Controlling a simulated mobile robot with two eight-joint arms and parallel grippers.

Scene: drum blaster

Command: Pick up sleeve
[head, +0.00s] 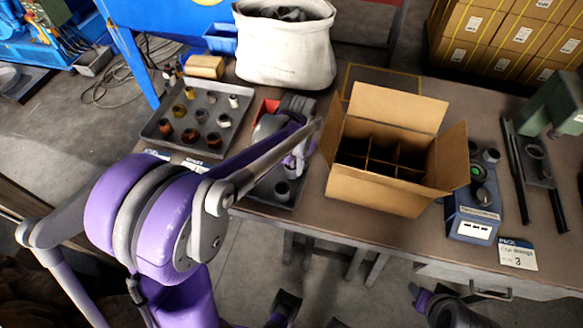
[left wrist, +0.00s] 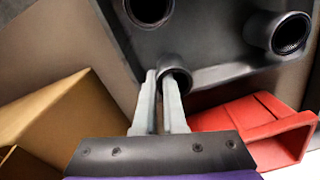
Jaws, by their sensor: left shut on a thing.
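My left gripper (left wrist: 160,85) shows in the left wrist view with its two pale fingers close together. It is shut on a dark metal sleeve (left wrist: 176,74) at the fingertips, by the edge of a dark tray (left wrist: 215,75). Two more dark sleeves stand in this tray, one at the top (left wrist: 150,10) and one at the right (left wrist: 282,34). In the head view my left arm reaches over the tray (head: 292,203), where one sleeve (head: 282,188) shows near the front. The arm hides much of the tray and the fingertips.
An open cardboard box with dividers (head: 375,195) stands right of the tray. A red bin (left wrist: 250,130) is close beside the gripper. A grey tray of several coloured sleeves (head: 222,140), a white bag (head: 285,55) and a blue device (head: 470,212) also occupy the table.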

